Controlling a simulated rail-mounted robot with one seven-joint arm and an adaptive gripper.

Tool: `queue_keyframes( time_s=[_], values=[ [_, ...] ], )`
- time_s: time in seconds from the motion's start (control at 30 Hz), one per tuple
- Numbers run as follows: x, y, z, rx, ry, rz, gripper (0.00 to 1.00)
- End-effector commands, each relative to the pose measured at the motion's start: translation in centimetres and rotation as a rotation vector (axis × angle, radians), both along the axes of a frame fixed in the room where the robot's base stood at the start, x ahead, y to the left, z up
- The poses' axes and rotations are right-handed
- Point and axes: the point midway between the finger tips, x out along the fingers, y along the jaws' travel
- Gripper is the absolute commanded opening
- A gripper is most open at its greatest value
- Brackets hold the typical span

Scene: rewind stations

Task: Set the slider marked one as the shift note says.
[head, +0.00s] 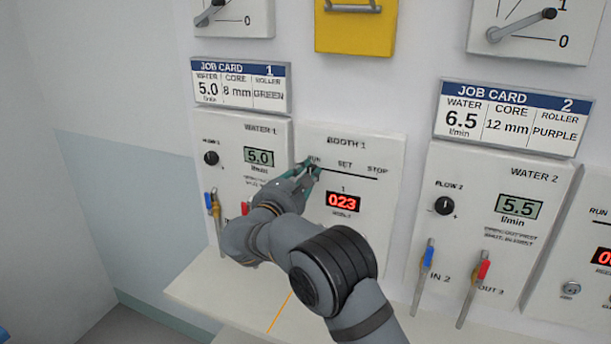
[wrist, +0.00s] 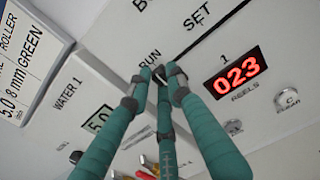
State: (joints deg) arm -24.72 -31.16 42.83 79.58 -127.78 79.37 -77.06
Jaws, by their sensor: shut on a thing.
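The Booth 1 panel (head: 375,225) carries a slot (head: 352,175) labelled RUN, SET and STOP from left to right. Below it a red display (head: 343,202) reads 023, with a 1 above it. My gripper (head: 312,170) is at the RUN end of the slot. In the wrist view, the teal fingers of my gripper (wrist: 160,76) close together just below the word RUN, around a small dark slider knob that they mostly hide. No shift note that I can identify is in view.
The Water 1 panel (head: 225,130), with a knob, a 5.0 display and valve levers, is just left. Job card 1 (head: 240,85) hangs above it. The Water 2 panel (head: 480,215) is right, under job card 2 (head: 510,118). A yellow box (head: 355,30) is above. A ledge (head: 215,290) runs below.

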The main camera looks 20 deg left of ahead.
Motion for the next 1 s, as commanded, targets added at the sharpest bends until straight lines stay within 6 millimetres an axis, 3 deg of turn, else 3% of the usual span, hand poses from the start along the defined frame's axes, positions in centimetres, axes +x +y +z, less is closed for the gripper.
queue_keyframes(
  time_s=[0.13,0.17,0.43,0.77,1.0],
  values=[
    [-0.1,0.6,0.7,0.0,-0.011,0.015,0.0],
    [-0.1,0.5,0.7,0.0,-0.011,0.015,0.19],
    [-0.1,0.4,0.4,-0.001,-0.007,0.011,0.35],
    [-0.3,0.3,0.3,-0.001,-0.005,0.008,0.36],
    [-3.9,0.9,0.3,-0.002,-0.004,0.012,0.36]
  ],
)
